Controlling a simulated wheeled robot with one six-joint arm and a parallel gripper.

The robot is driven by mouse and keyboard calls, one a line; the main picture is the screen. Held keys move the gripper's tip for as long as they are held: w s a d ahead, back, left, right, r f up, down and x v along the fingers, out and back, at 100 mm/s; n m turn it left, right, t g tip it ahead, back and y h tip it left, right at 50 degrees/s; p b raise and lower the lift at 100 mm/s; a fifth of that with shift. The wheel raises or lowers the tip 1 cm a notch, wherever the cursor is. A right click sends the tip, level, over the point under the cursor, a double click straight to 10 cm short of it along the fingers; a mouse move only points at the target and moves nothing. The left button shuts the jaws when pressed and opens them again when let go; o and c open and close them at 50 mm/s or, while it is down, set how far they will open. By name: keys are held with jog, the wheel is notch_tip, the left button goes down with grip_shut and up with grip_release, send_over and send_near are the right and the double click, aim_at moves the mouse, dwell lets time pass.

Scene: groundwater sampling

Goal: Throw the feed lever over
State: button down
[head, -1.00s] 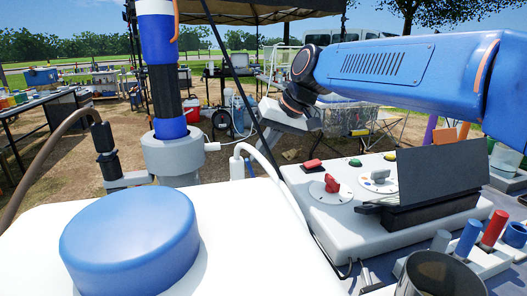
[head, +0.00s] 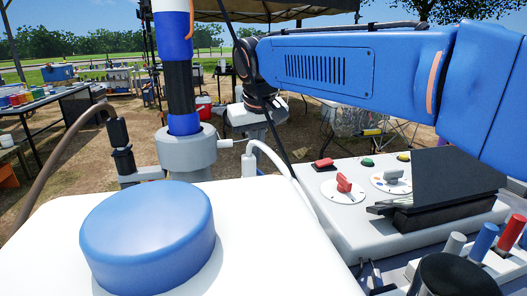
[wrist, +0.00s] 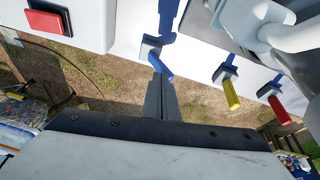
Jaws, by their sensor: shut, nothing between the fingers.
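In the wrist view a row of levers sticks out from a white housing (wrist: 190,48): a blue lever (wrist: 160,63), a yellow lever (wrist: 231,93) and a red lever (wrist: 279,109). I see no readable label telling which is the feed lever. My gripper (wrist: 161,80) is shut and empty. Its fingertips are at the end of the blue lever and overlap it in the picture; I cannot tell whether they touch. The levers and the fingers do not show in the head view.
A red button (wrist: 45,20) is on the housing at upper left. A blue lid (head: 148,225) fills the front left.

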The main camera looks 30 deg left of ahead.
jog(key=shift+s+a+f+t+h, duration=0.35)
jog(key=shift+s+a+t+h, duration=0.2)
jog(key=shift+a+t+h, duration=0.2)
jog(key=shift+s+a+f, duration=0.2)
jog(key=shift+s+f, duration=0.05)
jog(key=shift+f, duration=0.15)
